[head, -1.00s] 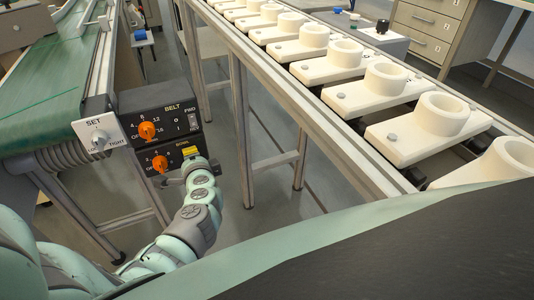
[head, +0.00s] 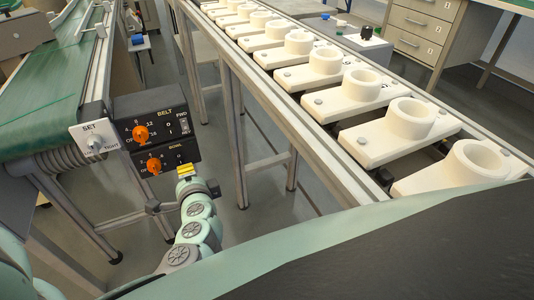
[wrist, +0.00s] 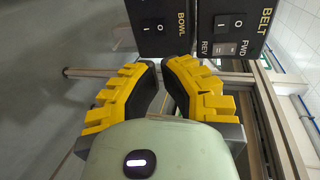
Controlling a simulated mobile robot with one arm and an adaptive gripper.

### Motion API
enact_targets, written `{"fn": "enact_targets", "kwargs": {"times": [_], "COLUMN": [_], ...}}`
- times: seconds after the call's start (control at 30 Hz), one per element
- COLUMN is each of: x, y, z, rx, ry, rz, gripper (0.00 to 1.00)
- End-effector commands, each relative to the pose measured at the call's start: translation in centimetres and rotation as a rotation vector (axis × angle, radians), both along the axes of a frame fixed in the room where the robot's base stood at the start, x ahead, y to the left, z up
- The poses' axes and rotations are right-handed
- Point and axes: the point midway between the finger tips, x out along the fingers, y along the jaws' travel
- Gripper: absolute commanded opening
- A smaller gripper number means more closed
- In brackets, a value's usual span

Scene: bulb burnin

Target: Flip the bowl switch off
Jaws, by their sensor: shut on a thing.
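The bowl control box (head: 163,160) is black, with an orange knob (head: 153,165), and hangs under the belt box. Its switch marks, I and O, show at its right part (head: 180,156) and again on the BOWL panel in the wrist view (wrist: 158,27). Which way the bowl switch sits is too small to tell. My gripper (head: 185,170), with yellow-backed fingers, is just below and in front of the box's right end.
The belt box (head: 158,122) and white SET plate (head: 95,138) are beside the green conveyor (head: 45,105). A metal-framed line of cream socket blocks (head: 367,90) runs along the right. Bare floor lies between the frames.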

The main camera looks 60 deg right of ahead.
Motion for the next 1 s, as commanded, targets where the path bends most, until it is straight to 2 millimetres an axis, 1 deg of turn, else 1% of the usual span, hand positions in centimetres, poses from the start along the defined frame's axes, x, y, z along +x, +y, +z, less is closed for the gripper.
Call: {"fn": "enact_targets", "kwargs": {"times": [0.03,0.1,0.3,0.87,0.93,1.0], "x": [-0.7,-1.3,-2.2,-2.2,-2.2,-2.1], "y": [0.3,0.6,1.2,1.2,1.2,1.1], "z": [0.3,0.5,1.1,1.1,1.3,2.0], "rx": [0.003,0.003,0.001,0.001,-0.001,-0.012], "ry": [0.002,0.003,0.000,0.001,0.006,0.023], "rz": [-0.007,-0.004,-0.004,-0.002,-0.003,-0.012], "gripper": [0.00,0.00,0.00,0.00,0.00,0.00]}}
